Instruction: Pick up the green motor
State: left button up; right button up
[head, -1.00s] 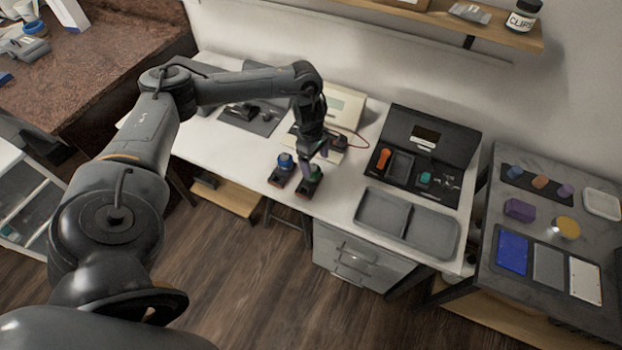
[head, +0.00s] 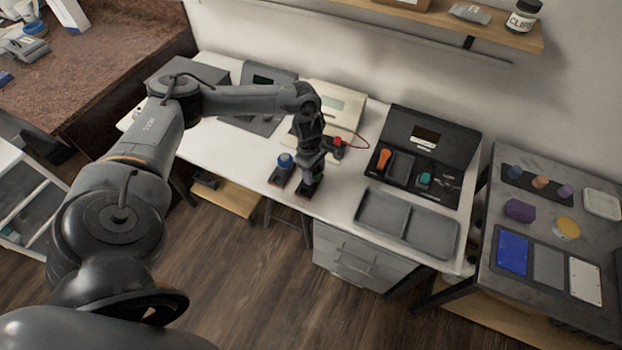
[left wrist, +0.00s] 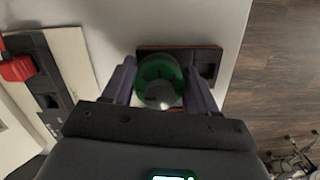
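The green motor (left wrist: 160,72) is a round green piece on a dark base (left wrist: 205,60) near the table's front edge. In the left wrist view it sits between the two purple fingers of my left gripper (left wrist: 160,88), with a gap on either side. The gripper is open around it. In the head view my left gripper (head: 311,172) points down over the base (head: 306,192) and hides the motor. My right gripper is in no view.
A blue-topped motor (head: 286,161) stands on its own base just to the left. A grey two-part tray (head: 408,223) and an open black case (head: 425,155) lie to the right. A device with a red part (head: 337,142) is behind the gripper.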

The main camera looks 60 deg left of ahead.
pick_arm(q)
jog(key=c, duration=0.4)
jog(key=shift+r, duration=0.1)
jog(key=shift+r, duration=0.65)
jog(key=r, duration=0.3)
jog(key=shift+d, duration=0.4)
jog(key=d+r+p, duration=0.2)
jog(key=d+r, duration=0.4)
jog(key=d, duration=0.5)
jog(key=shift+s+r, duration=0.25)
jog(key=shift+r, duration=0.05)
